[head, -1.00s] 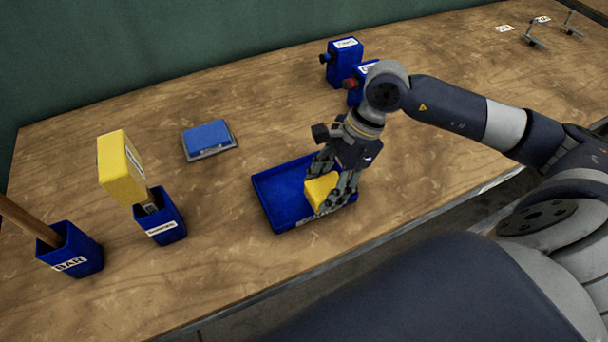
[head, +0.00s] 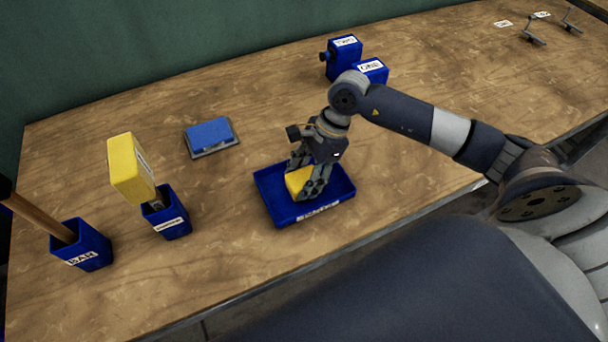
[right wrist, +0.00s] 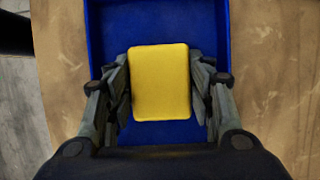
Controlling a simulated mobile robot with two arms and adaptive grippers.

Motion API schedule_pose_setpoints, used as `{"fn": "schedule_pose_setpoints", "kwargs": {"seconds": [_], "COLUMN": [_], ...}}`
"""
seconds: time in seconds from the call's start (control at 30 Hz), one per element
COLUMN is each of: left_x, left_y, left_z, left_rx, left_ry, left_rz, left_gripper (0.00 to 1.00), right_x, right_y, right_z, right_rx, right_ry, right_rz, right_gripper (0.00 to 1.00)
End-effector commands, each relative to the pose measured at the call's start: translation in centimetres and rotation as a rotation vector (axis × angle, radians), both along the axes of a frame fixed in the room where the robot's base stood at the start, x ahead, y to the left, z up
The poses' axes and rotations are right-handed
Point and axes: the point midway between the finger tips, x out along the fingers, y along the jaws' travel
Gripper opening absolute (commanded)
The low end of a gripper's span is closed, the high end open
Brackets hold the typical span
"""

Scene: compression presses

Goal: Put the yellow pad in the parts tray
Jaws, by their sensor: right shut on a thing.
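The yellow pad (head: 297,181) is between the fingers of my right gripper (head: 307,185), which is shut on it. In the right wrist view the pad (right wrist: 160,82) is gripped by its two sides, with the fingers pressed against it. The blue parts tray (head: 336,187) is right below, and the pad is over its middle. The tray's blue floor and walls (right wrist: 110,22) surround the pad in the right wrist view. I cannot tell whether the pad touches the tray floor. My left gripper is not in view.
Left of the tray stand a blue holder (head: 168,219) with a yellow-headed tool (head: 131,168) and a blue bar holder (head: 85,250). A blue block on a grey plate (head: 210,135) lies behind. Two blue presses (head: 344,57) stand at the back. The table between is clear.

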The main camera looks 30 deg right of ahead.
Motion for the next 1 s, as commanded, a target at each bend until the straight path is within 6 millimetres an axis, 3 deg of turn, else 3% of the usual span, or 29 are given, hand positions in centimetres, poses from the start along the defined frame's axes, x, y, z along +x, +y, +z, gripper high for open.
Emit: {"fn": "schedule_pose_setpoints", "kwargs": {"seconds": [0.13, 0.17, 0.23, 0.73, 1.0], "left_x": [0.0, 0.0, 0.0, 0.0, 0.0], "left_y": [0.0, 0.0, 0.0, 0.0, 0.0], "left_z": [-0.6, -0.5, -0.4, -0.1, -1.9], "left_rx": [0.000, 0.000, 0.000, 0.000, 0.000], "left_ry": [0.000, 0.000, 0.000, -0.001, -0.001], "left_rz": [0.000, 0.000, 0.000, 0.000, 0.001], "left_gripper": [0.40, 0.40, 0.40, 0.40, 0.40], "right_x": [0.0, 0.0, 0.0, 0.1, 0.1], "right_y": [0.0, 0.0, 0.0, -0.3, -2.5], "right_z": [-0.5, -0.3, -0.3, 0.5, 5.6], "right_rx": [0.000, 0.000, 0.000, -0.001, -0.003], "right_ry": [0.000, 0.000, 0.000, -0.004, -0.008], "right_rz": [0.000, 0.000, 0.000, -0.002, -0.002], "right_gripper": [0.27, 0.54, 0.69, 0.69, 0.69]}}
